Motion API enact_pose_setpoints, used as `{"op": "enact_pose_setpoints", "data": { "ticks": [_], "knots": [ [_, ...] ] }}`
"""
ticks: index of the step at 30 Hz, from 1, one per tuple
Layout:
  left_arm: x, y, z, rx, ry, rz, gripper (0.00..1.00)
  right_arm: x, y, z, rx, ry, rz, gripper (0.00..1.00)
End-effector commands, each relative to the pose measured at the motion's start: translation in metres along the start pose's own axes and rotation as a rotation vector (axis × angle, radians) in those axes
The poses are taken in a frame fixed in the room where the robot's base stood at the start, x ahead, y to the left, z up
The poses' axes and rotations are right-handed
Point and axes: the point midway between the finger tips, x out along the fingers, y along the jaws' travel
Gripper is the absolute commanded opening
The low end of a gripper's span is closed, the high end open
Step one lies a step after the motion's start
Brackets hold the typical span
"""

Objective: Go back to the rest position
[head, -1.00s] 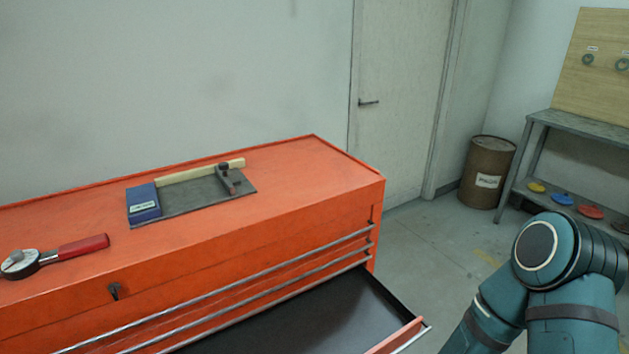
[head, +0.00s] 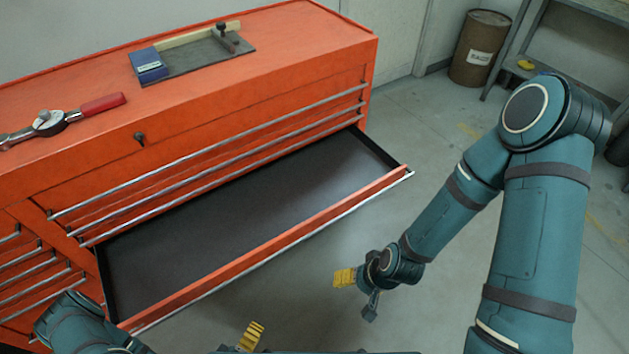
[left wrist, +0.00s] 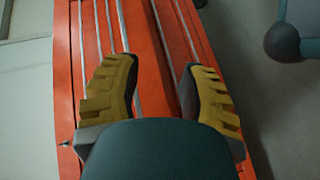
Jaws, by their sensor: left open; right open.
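My left arm enters the head view at the bottom left. A yellow-padded finger of my left gripper (head: 250,336) shows at the bottom edge, in front of the open drawer; the rest is cut off. In the left wrist view both yellow fingers of the left gripper (left wrist: 160,88) stand apart with nothing between them, and the red cabinet front lies beyond. My right gripper (head: 358,291) hangs over the floor in front of the drawer's right part, open and empty. Neither gripper appears to touch anything.
The orange tool cabinet (head: 250,95) has a wide black drawer (head: 240,220) pulled out and empty. On its top lie a torque wrench (head: 95,105) and a grey plate (head: 205,65) with a blue box (head: 147,65). A brown barrel (head: 478,50) stands behind.

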Motion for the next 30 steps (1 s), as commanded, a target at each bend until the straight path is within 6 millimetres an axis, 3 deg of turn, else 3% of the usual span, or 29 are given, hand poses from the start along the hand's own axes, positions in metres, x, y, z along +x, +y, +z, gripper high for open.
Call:
{"op": "enact_pose_setpoints", "data": {
  "ticks": [8,11,15,21,24,30],
  "knots": [
    [0.049,0.005,-0.032,0.295,-0.291,-0.285,0.41,-0.001,0.0,0.001,0.0,-0.001,0.0,0.68],
    [0.063,0.021,-0.041,0.397,-0.398,-0.402,0.41,-0.001,0.0,0.001,0.0,-0.001,0.0,0.68],
    [0.075,0.055,-0.044,0.505,-0.534,-0.544,0.41,-0.001,0.0,0.001,0.0,-0.001,0.0,0.68],
    [0.074,0.115,-0.029,0.58,-0.686,-0.679,0.41,0.0,0.0,0.001,0.0,-0.001,0.0,0.68],
    [0.069,0.135,-0.02,0.588,-0.735,-0.714,0.41,0.0,0.0,0.001,0.0,-0.001,0.0,0.68],
    [0.063,0.15,-0.011,0.585,-0.775,-0.741,0.41,0.0,0.0,0.001,0.0,-0.001,0.0,0.68]
  ]
}}
